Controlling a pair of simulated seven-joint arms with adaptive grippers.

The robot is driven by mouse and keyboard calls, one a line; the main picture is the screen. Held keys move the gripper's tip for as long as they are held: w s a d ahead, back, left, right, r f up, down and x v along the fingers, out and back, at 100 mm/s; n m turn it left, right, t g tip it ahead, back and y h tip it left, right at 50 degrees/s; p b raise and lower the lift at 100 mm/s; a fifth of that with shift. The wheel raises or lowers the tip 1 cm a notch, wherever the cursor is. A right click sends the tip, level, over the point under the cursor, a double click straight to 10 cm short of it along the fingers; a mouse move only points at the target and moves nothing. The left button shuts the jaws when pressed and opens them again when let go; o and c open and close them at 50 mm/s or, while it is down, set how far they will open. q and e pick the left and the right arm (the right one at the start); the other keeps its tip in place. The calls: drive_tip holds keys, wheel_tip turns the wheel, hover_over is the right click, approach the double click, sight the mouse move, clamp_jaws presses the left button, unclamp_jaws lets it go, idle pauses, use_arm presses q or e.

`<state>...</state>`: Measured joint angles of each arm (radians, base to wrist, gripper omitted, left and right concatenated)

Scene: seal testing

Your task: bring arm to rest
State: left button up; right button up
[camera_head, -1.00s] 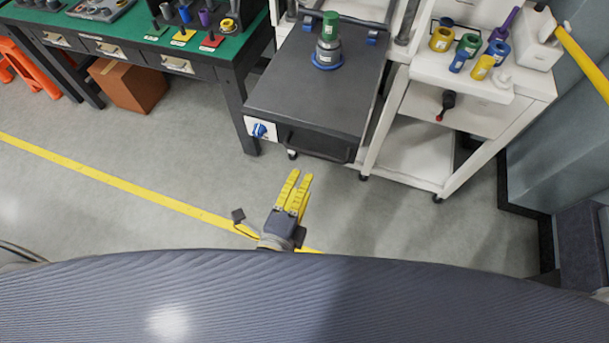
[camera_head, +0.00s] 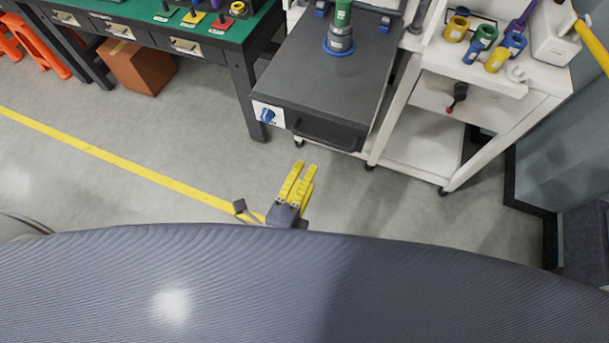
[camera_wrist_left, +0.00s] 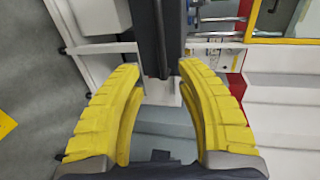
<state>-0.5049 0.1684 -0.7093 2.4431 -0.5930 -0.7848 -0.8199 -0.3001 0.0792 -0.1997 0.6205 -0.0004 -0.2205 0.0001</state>
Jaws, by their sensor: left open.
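My left gripper (camera_head: 299,184) has yellow fingers and shows in the head view just beyond the dark curved edge at the bottom, above the bare floor. It is apart from the bench and the grey station. In the left wrist view the same gripper (camera_wrist_left: 160,95) has its two yellow fingers spread, with nothing between them. My right gripper is not in view.
A dark grey test station (camera_head: 318,85) bears a green and grey cylinder (camera_head: 341,28) on a blue ring. A white cart (camera_head: 425,150) with coloured parts stands at right. A green-topped bench (camera_head: 235,30) and brown box (camera_head: 138,68) are at upper left. The floor between is clear.

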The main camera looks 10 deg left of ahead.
use_arm(q)
drive_tip(key=s+d+f+n+g+h, duration=0.1)
drive_tip(key=d+f+n+g, duration=0.1)
drive_tip(key=f, duration=0.6)
drive_tip(key=s+d+f+n+g, duration=0.1)
drive_tip(key=d+f+n, duration=0.1)
drive_tip(key=f, duration=0.7)
drive_tip(key=s+a+f+n+g, duration=0.2)
drive_tip(key=f, duration=0.8)
drive_tip(key=s+a+f+n+g, duration=0.2)
drive_tip(key=a+f, duration=0.1)
drive_tip(key=f, duration=0.7)
drive_tip(key=s+a+f+n+g+y, duration=0.2)
drive_tip(key=s+a+f+n+g, duration=0.1)
drive_tip(key=s+a+f, duration=0.7)
drive_tip(key=s+a+f+n+g+y, duration=0.3)
drive_tip(key=s+a+f+n, duration=0.3)
drive_tip(key=s+a+f, duration=0.5)
drive_tip(key=s+f, duration=0.3)
drive_tip(key=f, duration=0.3)
drive_tip(key=shift+s+a+f+g, duration=0.2)
drive_tip(key=shift+s+f+g, duration=0.1)
drive_tip(key=shift+s+g, duration=0.1)
